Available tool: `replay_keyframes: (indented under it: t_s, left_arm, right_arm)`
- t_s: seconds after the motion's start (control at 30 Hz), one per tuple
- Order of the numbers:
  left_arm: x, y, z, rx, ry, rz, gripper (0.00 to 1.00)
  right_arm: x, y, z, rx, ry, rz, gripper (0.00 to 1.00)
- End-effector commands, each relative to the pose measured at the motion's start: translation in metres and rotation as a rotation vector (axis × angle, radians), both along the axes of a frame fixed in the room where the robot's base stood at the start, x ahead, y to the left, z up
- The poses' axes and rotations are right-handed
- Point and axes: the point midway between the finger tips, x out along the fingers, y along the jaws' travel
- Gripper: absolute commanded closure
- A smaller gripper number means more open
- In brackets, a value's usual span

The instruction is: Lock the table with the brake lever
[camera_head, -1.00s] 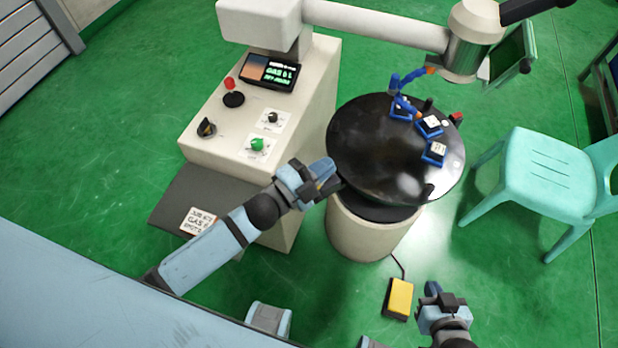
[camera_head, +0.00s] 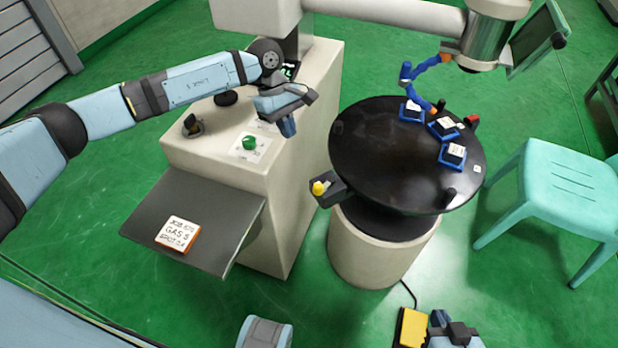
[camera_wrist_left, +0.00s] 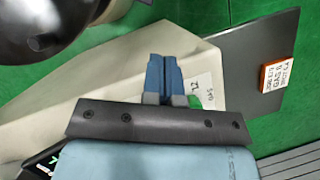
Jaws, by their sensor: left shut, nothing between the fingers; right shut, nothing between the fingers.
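The round black table (camera_head: 375,160) sits on a pale round base. At its left edge is a black block with a yellow knob (camera_head: 319,187), which looks like the brake lever; whether it is locked I cannot tell. My left gripper (camera_head: 288,127) is shut and empty, above the right side of the console and apart from the yellow knob. Its closed blue fingers also show in the left wrist view (camera_wrist_left: 164,75). My right gripper (camera_head: 440,318) is low at the bottom, next to the yellow pedal, shut and empty.
The pale console (camera_head: 280,190) has a green knob (camera_head: 249,142) and a dark shelf (camera_head: 190,205) with a label block (camera_head: 177,234). A yellow pedal (camera_head: 411,328) and a turquoise chair (camera_head: 565,185) stand on the floor.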

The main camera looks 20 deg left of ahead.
Motion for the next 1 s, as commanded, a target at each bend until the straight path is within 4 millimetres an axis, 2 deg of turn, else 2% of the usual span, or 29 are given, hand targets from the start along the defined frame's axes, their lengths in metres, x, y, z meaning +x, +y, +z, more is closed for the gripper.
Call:
replay_keyframes:
  t_s: [0.3,0.43,0.57,0.9,0.93,1.0]
  left_arm:
    - [0.0,0.0,0.0,0.003,0.0,-0.002,1.0]
    - [-0.002,-0.002,-0.007,0.002,0.002,-0.002,1.0]
    - [-0.006,-0.009,-0.025,0.003,0.002,-0.002,1.0]
    - [-0.02,-0.032,-0.092,0.001,0.004,-0.001,1.0]
    - [-0.021,-0.034,-0.097,0.001,0.004,-0.001,1.0]
    - [-0.027,-0.046,-0.092,0.0,0.0,-0.004,1.0]
  right_arm:
    - [0.0,0.0,-0.001,-0.001,0.003,0.0,1.0]
    - [-0.001,0.0,-0.002,-0.001,0.005,0.0,1.0]
    - [-0.001,0.0,-0.003,-0.002,0.005,0.001,1.0]
    - [0.0,0.0,-0.005,-0.003,0.003,0.001,1.0]
    - [0.0,0.0,-0.005,-0.004,0.003,0.002,1.0]
    - [0.0,0.0,-0.002,-0.002,0.002,0.001,1.0]
